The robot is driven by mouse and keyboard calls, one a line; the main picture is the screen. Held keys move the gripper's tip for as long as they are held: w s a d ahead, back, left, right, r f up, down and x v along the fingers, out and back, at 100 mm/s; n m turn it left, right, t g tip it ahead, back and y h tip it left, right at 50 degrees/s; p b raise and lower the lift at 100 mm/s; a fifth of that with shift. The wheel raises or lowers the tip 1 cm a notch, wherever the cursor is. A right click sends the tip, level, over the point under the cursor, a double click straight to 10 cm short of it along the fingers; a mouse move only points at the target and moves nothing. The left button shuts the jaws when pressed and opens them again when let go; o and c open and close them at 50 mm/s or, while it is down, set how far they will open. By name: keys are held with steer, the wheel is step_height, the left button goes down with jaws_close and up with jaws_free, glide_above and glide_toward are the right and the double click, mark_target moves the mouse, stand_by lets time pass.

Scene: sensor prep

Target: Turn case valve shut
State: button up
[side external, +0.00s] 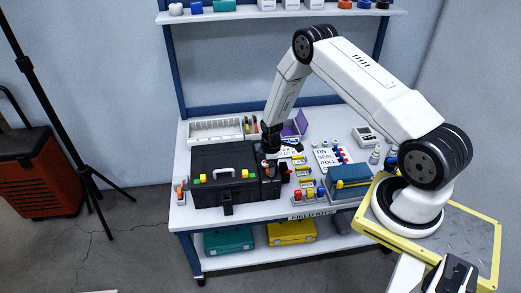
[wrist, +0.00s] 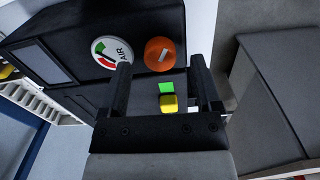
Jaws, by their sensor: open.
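The black case (side external: 222,158) stands on the left part of the workbench, with a pale handle and yellow latches on its front. In the wrist view its dark face carries a round gauge marked AIR (wrist: 111,52), with green and red on a white dial. Beside the gauge is a round orange knob (wrist: 158,54) with a pale mark, which looks like the valve. A yellow block (wrist: 168,103) and a green square lie between the finger bases. My gripper (wrist: 161,66) is open, its fingertips near the knob's lower edge; contact cannot be told. It also shows beside the case's right end (side external: 271,161).
A white divided tray (side external: 215,130) lies behind the case. Small yellow parts, a label sheet (side external: 328,158) and a blue-topped box (side external: 348,180) crowd the bench to the right. Teal and yellow cases (side external: 291,232) sit on the lower shelf. A black tripod stands left on the floor.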

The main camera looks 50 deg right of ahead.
steer(key=shift+f, duration=0.85)
jaws_close()
